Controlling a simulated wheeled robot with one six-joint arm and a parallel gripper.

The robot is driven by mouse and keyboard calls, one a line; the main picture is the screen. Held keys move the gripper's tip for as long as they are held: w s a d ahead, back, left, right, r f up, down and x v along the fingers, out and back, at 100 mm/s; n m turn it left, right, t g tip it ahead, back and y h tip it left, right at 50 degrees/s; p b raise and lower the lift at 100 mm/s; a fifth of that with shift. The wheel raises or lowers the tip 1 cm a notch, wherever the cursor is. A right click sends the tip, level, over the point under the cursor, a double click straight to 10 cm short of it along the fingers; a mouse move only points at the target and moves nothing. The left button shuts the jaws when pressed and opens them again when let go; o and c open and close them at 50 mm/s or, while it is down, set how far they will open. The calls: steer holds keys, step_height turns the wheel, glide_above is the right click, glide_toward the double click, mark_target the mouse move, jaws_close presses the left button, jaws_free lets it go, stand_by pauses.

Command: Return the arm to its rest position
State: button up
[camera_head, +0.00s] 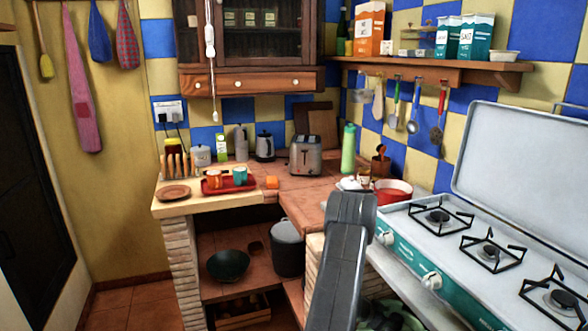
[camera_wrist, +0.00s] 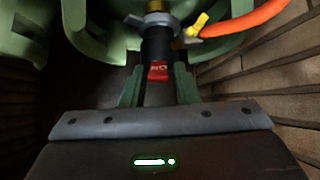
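My arm (camera_head: 345,255) reaches down past the front of the counter beside the stove, and its end is hidden in the head view. In the wrist view my gripper (camera_wrist: 158,82) has its two fingers apart, with dark space between them. A black valve with a red tag (camera_wrist: 158,70) shows between and beyond the fingers; no clear contact with it shows. Behind it is a green gas cylinder (camera_wrist: 100,20), with an orange hose (camera_wrist: 245,20) at its upper right. A green part of the cylinder (camera_head: 400,315) also shows at the bottom of the head view.
Brick walls (camera_wrist: 270,90) stand close on both sides of my gripper. Above are the gas stove (camera_head: 440,250) and a counter (camera_head: 305,203) with a red pot (camera_head: 393,190). A grey bin (camera_head: 288,250) and dark bowl (camera_head: 228,265) sit on the lower shelf. Floor (camera_head: 140,300) is clear at left.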

steer(key=shift+r, duration=0.1)
steer(key=p+v, duration=0.1)
steer(key=v, duration=1.2)
steer(key=x, duration=1.3)
steer(key=shift+d+f+b, duration=0.15)
steer(key=shift+f+b, duration=0.1)
steer(key=shift+b, duration=0.15)
steer(key=shift+f+b, duration=0.2)
steer(key=shift+b, duration=0.65)
steer(key=shift+a+b, duration=0.3)
steer(key=shift+b, duration=0.5)
steer(key=shift+f+h+b, duration=0.1)
steer(key=shift+h+b, duration=0.2)
steer(key=shift+b, duration=0.2)
steer(key=h+b, duration=0.1)
steer(key=b, duration=0.3)
steer(key=t+h+b, duration=0.1)
steer(key=b, duration=0.4)
steer(key=shift+s+a+f, duration=0.15)
steer(key=shift+a+f, duration=0.1)
steer(key=shift+f, duration=0.15)
steer(key=h+b, duration=0.1)
steer(key=b, duration=0.3)
steer(key=f+t+h+b, duration=0.1)
steer(key=b, duration=0.3)
steer(key=shift+s+a+t+h, duration=0.1)
steer(key=shift+t+h, duration=0.2)
